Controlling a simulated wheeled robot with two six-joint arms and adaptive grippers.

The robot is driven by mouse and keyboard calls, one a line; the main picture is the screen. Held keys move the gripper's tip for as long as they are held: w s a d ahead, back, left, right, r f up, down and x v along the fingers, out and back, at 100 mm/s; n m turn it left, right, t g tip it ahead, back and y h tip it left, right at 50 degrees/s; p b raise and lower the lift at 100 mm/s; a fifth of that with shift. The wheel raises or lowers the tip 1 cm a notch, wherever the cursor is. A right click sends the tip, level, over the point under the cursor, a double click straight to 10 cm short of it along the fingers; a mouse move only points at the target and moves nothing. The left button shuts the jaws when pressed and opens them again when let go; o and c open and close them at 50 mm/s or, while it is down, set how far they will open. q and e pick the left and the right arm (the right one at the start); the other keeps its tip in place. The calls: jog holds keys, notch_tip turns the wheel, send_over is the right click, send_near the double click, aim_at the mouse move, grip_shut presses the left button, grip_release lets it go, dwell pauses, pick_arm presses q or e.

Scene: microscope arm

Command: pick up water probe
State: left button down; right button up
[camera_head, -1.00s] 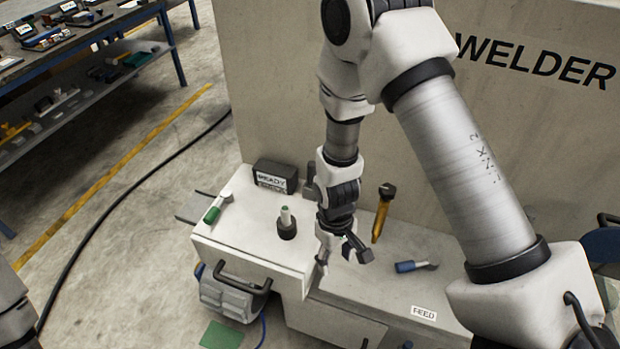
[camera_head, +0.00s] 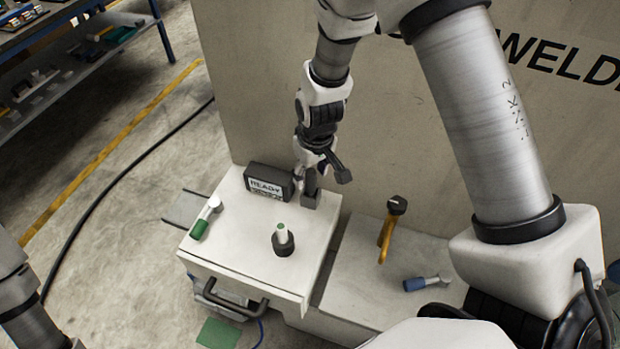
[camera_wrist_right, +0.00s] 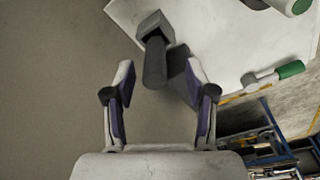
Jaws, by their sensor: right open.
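No label marks a water probe. A probe with a blue handle (camera_head: 414,284) and pale tip lies on the lower bench. A green-handled probe (camera_head: 199,229) lies at the white cabinet top's left; it also shows in the right wrist view (camera_wrist_right: 290,69). My right gripper (camera_head: 322,180) is open over the cabinet's back right corner. A dark grey post with a square end (camera_wrist_right: 154,62) shows between its spread fingers, not gripped. My left gripper is out of view.
A black READY box (camera_head: 268,184) stands beside my right gripper. An amber tool with a black cap (camera_head: 388,232) stands near the WELDER wall (camera_head: 420,150). The white cabinet top (camera_head: 235,250) has free room around the holder. A handle (camera_head: 232,300) juts from its front.

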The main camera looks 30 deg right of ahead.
aim_at(310, 181)
jog(key=f, duration=0.1)
jog(key=w+f, duration=0.1)
jog(key=f, duration=0.2)
jog(key=shift+w+d+f, duration=0.2)
jog(key=shift+d+f, duration=0.1)
jog(key=shift+f, duration=0.1)
jog(key=shift+s+r, duration=0.1)
jog(key=shift+r, duration=0.05)
jog(key=shift+s+a+r, duration=0.1)
jog(key=shift+s+a, duration=0.05)
jog(key=c, duration=0.4)
grip_shut()
